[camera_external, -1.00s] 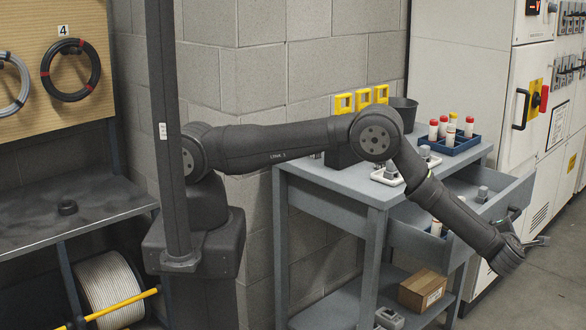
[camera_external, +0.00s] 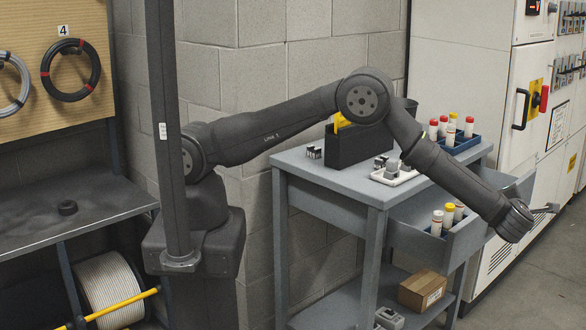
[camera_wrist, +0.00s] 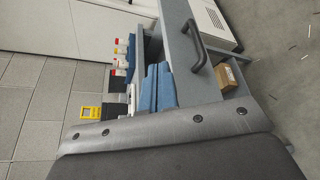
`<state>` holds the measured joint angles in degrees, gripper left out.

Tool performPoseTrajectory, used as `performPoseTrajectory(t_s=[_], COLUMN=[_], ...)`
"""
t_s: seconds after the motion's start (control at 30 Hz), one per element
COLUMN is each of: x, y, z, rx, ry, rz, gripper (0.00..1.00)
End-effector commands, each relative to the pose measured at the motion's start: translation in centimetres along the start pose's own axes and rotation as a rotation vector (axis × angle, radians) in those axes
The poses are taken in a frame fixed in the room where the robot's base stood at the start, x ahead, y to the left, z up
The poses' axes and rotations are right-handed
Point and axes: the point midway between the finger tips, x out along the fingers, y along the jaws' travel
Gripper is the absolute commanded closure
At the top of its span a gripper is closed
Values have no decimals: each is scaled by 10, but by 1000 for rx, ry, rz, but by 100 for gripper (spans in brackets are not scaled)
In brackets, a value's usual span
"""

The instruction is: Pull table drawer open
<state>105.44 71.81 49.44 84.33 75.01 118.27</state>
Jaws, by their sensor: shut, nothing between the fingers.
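The table drawer (camera_external: 420,240) is a blue-grey box standing open from the front of the grey table (camera_external: 330,183). The drawer front faces right and is partly hidden behind my forearm in the external view. In the wrist view the drawer front (camera_wrist: 184,28) shows with its dark bar handle (camera_wrist: 196,47); nothing is around the handle there. My gripper (camera_external: 553,208) is shut and empty, out in front of the drawer and apart from the handle.
On the tabletop are a dark bin (camera_external: 358,147), a white tray (camera_external: 396,177) and a blue tray of bottles (camera_external: 461,146). A cardboard box (camera_external: 422,289) sits on the lower shelf. White cabinets (camera_external: 460,60) stand behind; floor at right is clear.

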Motion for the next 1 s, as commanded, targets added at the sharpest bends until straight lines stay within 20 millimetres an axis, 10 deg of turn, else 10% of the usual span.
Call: performPoseTrajectory(t_s=[0.2,1.0], x=[-12,48], y=[61,96], z=[34,-100], rx=[-32,-1719], ry=[15,814], rz=[-6,186], gripper=[100,100])
